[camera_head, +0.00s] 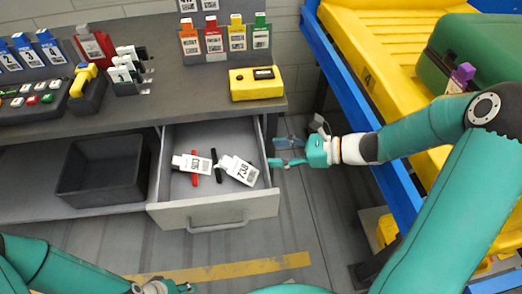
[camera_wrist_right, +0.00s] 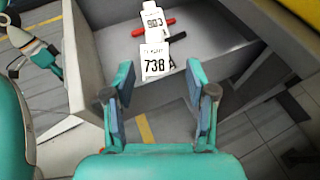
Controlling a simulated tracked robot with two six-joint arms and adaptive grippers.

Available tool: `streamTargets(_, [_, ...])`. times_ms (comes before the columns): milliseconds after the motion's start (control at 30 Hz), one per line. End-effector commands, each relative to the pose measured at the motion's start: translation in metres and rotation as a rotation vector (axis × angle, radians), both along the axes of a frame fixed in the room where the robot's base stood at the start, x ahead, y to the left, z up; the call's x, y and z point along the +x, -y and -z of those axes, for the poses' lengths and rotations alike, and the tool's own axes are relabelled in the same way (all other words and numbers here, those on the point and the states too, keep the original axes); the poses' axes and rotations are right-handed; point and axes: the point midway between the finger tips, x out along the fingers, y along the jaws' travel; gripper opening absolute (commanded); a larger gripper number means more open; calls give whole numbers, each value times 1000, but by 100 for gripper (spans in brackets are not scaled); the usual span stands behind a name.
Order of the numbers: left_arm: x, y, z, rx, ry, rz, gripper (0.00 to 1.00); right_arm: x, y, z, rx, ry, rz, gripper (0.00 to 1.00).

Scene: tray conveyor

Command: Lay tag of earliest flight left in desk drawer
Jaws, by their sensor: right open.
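The desk drawer (camera_head: 222,211) is pulled open. Inside it lie two white tags: one (camera_head: 192,165) reading like 903 or 503, over a red marker, and one (camera_head: 239,170) reading 738, next to a black marker. Both tags also show in the right wrist view, the 738 tag (camera_wrist_right: 156,60) nearer. My right gripper (camera_head: 280,163) is open and empty, just right of the drawer's right side wall, apart from the tags. My left gripper (camera_head: 172,287) is low at the picture's bottom edge, in front of the drawer; its fingers are too small to judge.
A black bin (camera_head: 103,168) stands left of the drawer. On the desk are a yellow device (camera_head: 256,85), upright coloured tags (camera_head: 213,37) and a button panel (camera_head: 35,103). A blue-framed yellow conveyor (camera_head: 370,60) carries a green suitcase (camera_head: 480,50) with a purple tag (camera_head: 462,74) at right.

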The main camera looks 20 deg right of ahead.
Motion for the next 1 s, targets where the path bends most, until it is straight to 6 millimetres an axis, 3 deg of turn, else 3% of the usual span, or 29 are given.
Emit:
streamTargets(233, [0,0,-3,0,0,0,40,-18,24,-11,0,1,2,56])
streamTargets(1000, [0,0,-3,0,0,0,40,-22,27,-12,-1,-1,2,56])
